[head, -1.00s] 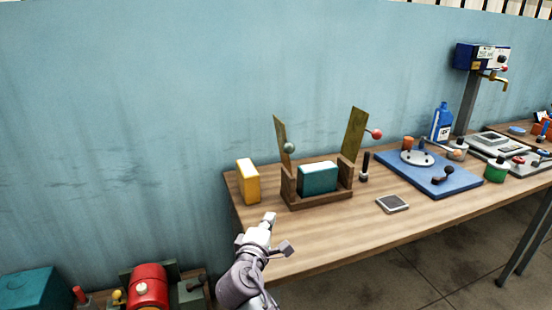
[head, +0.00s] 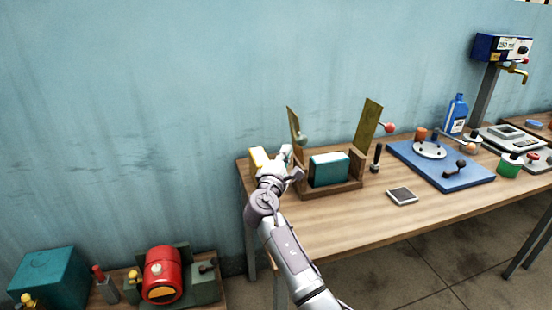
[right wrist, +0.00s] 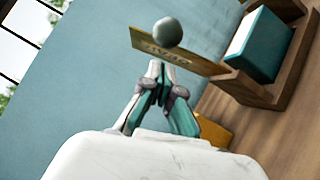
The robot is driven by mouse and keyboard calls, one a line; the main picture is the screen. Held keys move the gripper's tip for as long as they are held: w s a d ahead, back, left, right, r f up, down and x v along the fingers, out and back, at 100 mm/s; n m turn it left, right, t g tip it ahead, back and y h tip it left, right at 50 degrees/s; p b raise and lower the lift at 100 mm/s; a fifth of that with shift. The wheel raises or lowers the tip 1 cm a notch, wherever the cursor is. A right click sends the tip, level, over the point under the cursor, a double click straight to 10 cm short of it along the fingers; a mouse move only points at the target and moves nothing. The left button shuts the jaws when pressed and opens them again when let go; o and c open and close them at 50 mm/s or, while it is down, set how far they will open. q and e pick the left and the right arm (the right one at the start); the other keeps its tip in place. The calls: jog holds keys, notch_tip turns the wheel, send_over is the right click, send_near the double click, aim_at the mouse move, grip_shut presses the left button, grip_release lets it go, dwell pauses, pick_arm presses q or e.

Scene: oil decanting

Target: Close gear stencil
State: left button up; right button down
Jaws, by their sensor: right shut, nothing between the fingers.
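A wooden holder (head: 345,189) stands on the bench with a teal block (head: 329,170) in it. Two olive stencil flaps stand raised: the left flap (head: 293,122) has a grey-green ball knob (head: 302,138), the right flap (head: 369,120) a red one (head: 389,127). My right gripper (head: 288,155) is shut and empty, left of the holder near the left flap. In the right wrist view the gripper's tips (right wrist: 158,72) are close to that flap (right wrist: 178,56), which carries lettering, and its ball (right wrist: 168,32). I cannot tell whether they touch. My left gripper is not in view.
A yellow block (head: 257,157) stands just behind my right gripper, partly hidden by it. The front of the bench is clear.

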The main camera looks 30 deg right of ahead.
jog(key=shift+s+d+r, duration=0.1)
jog(key=shift+d+r, duration=0.05)
jog(key=shift+d, duration=0.3)
jog(key=shift+s+d+r, duration=0.1)
jog(key=shift+d+r, duration=0.05)
jog(key=shift+d, duration=0.3)
jog(key=shift+w, duration=0.1)
jog(key=shift+p, duration=0.3)
